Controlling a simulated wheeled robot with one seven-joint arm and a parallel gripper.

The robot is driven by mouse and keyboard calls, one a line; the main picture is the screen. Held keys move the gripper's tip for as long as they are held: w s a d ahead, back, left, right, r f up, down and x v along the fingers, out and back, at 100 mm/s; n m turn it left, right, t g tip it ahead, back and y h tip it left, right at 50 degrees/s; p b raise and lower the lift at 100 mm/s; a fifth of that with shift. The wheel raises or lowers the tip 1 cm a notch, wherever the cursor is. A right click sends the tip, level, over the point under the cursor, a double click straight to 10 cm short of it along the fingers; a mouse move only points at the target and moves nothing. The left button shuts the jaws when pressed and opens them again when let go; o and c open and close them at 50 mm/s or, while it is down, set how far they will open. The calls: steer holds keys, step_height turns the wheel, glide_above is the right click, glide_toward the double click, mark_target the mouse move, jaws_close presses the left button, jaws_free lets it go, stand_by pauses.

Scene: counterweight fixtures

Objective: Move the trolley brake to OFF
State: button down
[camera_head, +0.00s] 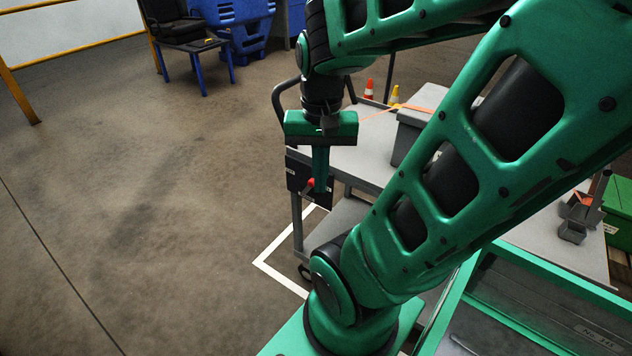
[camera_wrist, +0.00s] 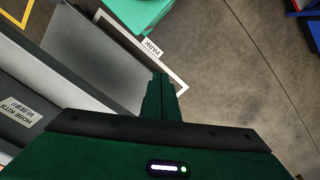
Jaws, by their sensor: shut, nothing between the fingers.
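The grey trolley (camera_head: 345,160) stands in the middle of the head view, with a dark handle (camera_head: 281,100) at its left end. A black plate (camera_head: 297,174) with small white lettering is on that end; I cannot read it. A red knob (camera_head: 311,183), seemingly the brake lever's, shows in front of the plate. My gripper (camera_head: 321,188) points down, shut and empty, its fingers just right of the knob and partly over the plate. I cannot tell if they touch the knob. In the wrist view my gripper (camera_wrist: 160,78) is shut; the knob is not visible there.
A grey box (camera_head: 408,135) sits on the trolley; a HOSE KITS label (camera_wrist: 17,111) shows in the wrist view. A white floor line (camera_head: 280,245) and a PARK label (camera_wrist: 151,48) lie near the trolley. Cones (camera_head: 369,89) stand behind. The floor at left is clear.

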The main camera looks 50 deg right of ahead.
steer(key=w+d+f+m, duration=0.4)
steer(key=d+m, duration=0.4)
steer(key=m, duration=0.4)
steer(key=w+d+f+m, duration=0.4)
steer(key=d+m, duration=0.4)
steer(key=m, duration=0.5)
steer(key=shift+w+f, duration=0.15)
steer(key=shift+f, duration=0.7)
step_height(320, 180, down, 10)
steer(key=shift+w+a+r, duration=0.1)
steer(key=shift+a+r, duration=0.05)
steer(key=shift+r, duration=0.1)
steer(key=shift+w+r, duration=0.25)
steer(key=shift+w, duration=0.75)
steer(key=shift+w+r, duration=0.2)
steer(key=shift+w, duration=0.75)
steer(key=shift+r, duration=0.1)
